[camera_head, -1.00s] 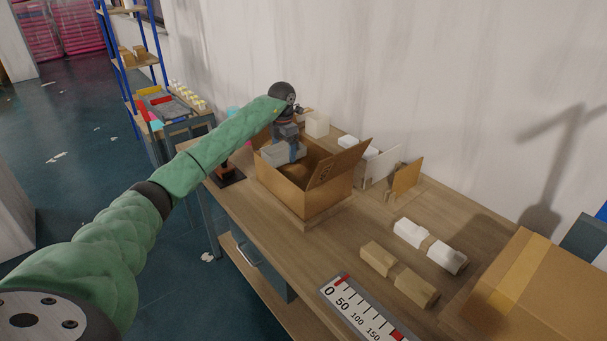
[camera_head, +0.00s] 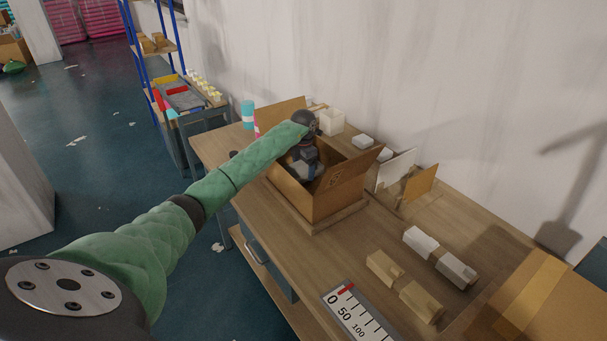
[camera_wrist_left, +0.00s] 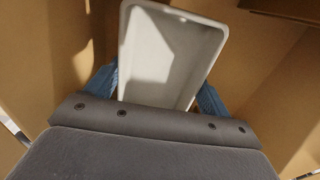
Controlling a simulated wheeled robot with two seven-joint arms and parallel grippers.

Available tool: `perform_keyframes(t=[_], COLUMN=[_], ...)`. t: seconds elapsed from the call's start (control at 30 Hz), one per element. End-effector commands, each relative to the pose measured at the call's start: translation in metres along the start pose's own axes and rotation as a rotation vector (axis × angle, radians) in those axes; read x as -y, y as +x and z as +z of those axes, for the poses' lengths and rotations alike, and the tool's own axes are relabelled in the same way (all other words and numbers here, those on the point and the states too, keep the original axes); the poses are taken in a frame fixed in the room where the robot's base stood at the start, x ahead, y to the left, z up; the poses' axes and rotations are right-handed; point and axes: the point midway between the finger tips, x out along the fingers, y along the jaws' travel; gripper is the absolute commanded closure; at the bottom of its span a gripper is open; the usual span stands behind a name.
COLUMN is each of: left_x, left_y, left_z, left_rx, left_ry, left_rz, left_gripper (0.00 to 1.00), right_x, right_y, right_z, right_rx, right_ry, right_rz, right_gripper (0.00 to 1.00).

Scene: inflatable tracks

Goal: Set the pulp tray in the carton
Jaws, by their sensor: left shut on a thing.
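The open cardboard carton (camera_head: 315,203) stands on the bench with its flaps up. My left gripper (camera_head: 304,171) reaches down into the carton from above. In the left wrist view, the pale grey pulp tray (camera_wrist_left: 165,58) sits between the two blue fingers of my left gripper (camera_wrist_left: 158,85), which is shut on it. Brown carton walls (camera_wrist_left: 45,45) surround the tray there. The tray is mostly hidden in the head view by the gripper and the carton walls. I cannot tell whether the tray touches the carton floor. My right gripper is not in view.
White and brown blocks (camera_head: 440,258) lie on the bench to the right, near a ruler-like scale (camera_head: 355,312). Upright white and brown panels (camera_head: 397,170) stand just right of the carton. A larger taped box (camera_head: 545,300) fills the right corner. A wall runs behind the bench.

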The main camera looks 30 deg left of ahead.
Motion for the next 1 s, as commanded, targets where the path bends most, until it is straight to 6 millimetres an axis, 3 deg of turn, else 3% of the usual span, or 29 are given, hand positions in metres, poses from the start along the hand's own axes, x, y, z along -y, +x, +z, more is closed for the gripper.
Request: perform_keyframes(t=[0.27, 0.53, 1.0], left_x=[0.001, 0.0, 0.0], left_y=[0.016, 0.041, 0.045], left_z=[0.0, 0.0, 0.0], left_rx=[-0.001, 0.0, 0.0], left_ry=[0.0, 0.0, 0.0], left_rz=[-0.001, 0.0, 0.001], left_gripper=[0.41, 0.41, 0.41], right_x=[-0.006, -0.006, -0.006], right_y=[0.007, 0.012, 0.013], right_z=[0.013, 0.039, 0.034], right_rx=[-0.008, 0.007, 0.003], right_ry=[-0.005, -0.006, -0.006], right_rz=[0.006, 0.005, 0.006], right_gripper=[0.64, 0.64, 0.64])
